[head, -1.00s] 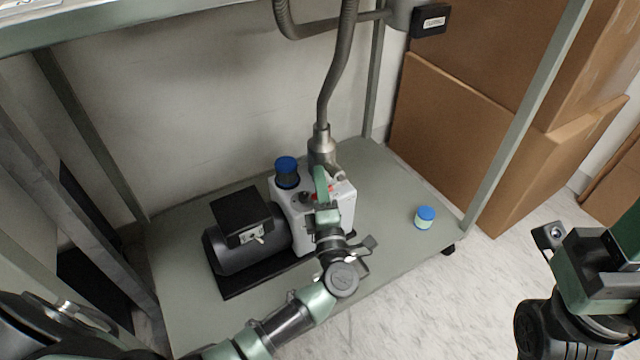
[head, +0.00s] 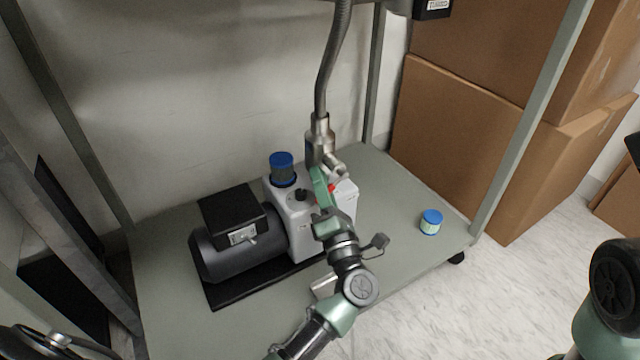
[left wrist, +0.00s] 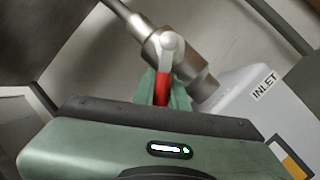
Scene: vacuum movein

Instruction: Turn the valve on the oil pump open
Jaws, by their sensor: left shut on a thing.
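The oil pump (head: 307,222) is a white block with a dark cylindrical motor (head: 240,252), standing on the cart's lower shelf. Its inlet carries a metal fitting (head: 319,140) under a grey hose. The valve (left wrist: 168,48) on this fitting has a silver end and a red handle (left wrist: 161,90). My left gripper (head: 318,182) is at the valve beside the fitting. In the left wrist view its green fingers (left wrist: 163,92) are shut around the red handle. The fingers partly hide the handle in the head view. My right gripper is outside the pictures.
A blue-capped filter (head: 282,170) stands on the pump. Cart posts (head: 530,110) frame the space, with cardboard boxes (head: 480,150) behind at right.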

